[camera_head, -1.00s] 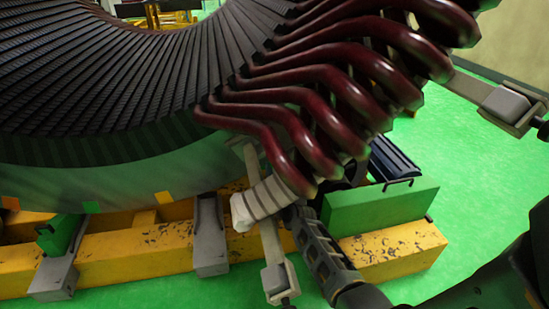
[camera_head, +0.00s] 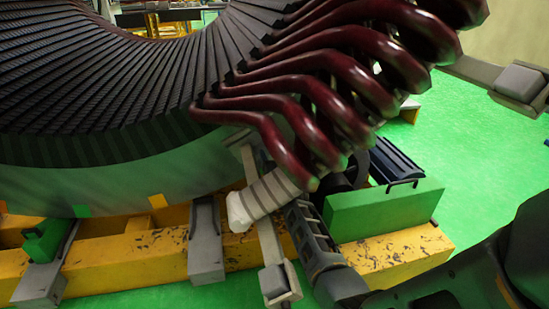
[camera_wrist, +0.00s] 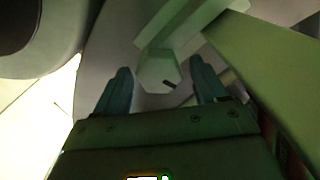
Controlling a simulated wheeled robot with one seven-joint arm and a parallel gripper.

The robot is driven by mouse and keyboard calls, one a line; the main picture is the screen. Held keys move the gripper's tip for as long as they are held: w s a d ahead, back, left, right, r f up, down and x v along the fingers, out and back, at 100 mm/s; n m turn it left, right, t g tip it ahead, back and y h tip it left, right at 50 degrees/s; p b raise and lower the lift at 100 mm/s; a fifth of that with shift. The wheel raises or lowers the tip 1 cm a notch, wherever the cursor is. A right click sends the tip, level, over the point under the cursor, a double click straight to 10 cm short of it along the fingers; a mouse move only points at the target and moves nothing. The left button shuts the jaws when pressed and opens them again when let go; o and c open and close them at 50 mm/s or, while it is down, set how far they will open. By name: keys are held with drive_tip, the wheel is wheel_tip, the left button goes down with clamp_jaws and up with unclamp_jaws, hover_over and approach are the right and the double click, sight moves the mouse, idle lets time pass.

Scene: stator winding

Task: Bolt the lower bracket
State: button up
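The lower bracket (camera_head: 269,243) is a grey bar with a block-shaped end (camera_head: 280,284). It hangs at a slant below the dark red coil ends (camera_head: 300,125), partly behind a white wrapped piece (camera_head: 262,198). In the wrist view, the two fingers of my gripper (camera_wrist: 161,88) are apart. A pale angular block on a bar (camera_wrist: 158,68) lies ahead between them, with a small dark pin-like mark below it. I see nothing clamped.
The ribbed stator (camera_head: 110,75) fills the upper left. A yellow beam (camera_head: 130,262) with grey supports and a green block (camera_head: 385,208) lies below. Another grey bracket (camera_head: 518,84) stands at right.

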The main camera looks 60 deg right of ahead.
drive_tip(key=c, duration=0.9)
drive_tip(key=shift+m, duration=1.2)
drive_tip(key=shift+c, duration=0.3)
drive_tip(key=o, duration=1)
drive_tip(key=shift+o, duration=0.2)
